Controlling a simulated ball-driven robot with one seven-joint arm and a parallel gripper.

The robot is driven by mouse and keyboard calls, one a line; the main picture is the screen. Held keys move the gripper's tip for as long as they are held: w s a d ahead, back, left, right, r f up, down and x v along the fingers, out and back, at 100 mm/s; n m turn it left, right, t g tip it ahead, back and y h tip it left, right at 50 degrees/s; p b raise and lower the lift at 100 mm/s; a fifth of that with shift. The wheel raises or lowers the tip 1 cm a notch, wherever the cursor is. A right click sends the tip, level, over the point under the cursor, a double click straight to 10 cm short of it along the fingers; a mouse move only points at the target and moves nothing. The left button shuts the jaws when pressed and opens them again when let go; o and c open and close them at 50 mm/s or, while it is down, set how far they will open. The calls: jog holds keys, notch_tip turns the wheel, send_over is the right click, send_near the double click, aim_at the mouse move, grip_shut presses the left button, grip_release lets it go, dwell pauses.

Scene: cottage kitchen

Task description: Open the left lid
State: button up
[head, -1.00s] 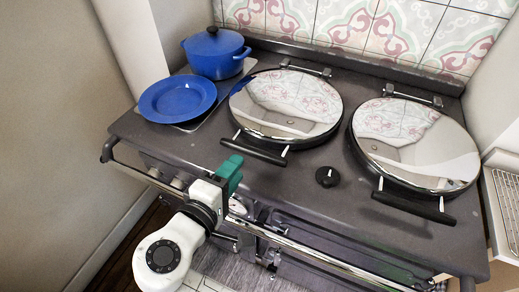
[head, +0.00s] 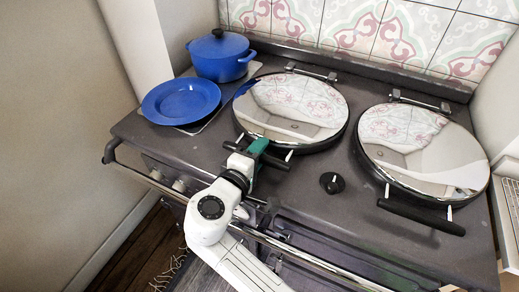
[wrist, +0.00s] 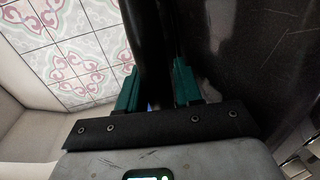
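The left lid (head: 292,105) is a round mirrored cover, lying shut on the range in the head view. Its black bar handle (head: 238,147) runs along its front edge. In the wrist view the dark handle (wrist: 151,45) passes between the two green fingers of my gripper (wrist: 156,85), one on each side. The fingers stand apart; whether either touches the handle is hard to tell.
The right lid (head: 424,150) is shut too, with its own black handle (head: 420,215). A black knob (head: 332,183) sits between the lids. A blue plate (head: 180,100) and a blue pot (head: 219,62) stand at the left. A rail (head: 310,262) runs along the range front.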

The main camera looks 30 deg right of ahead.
jog(key=shift+w+d, duration=0.15)
jog(key=shift+d, duration=0.05)
grip_shut()
dwell(0.4)
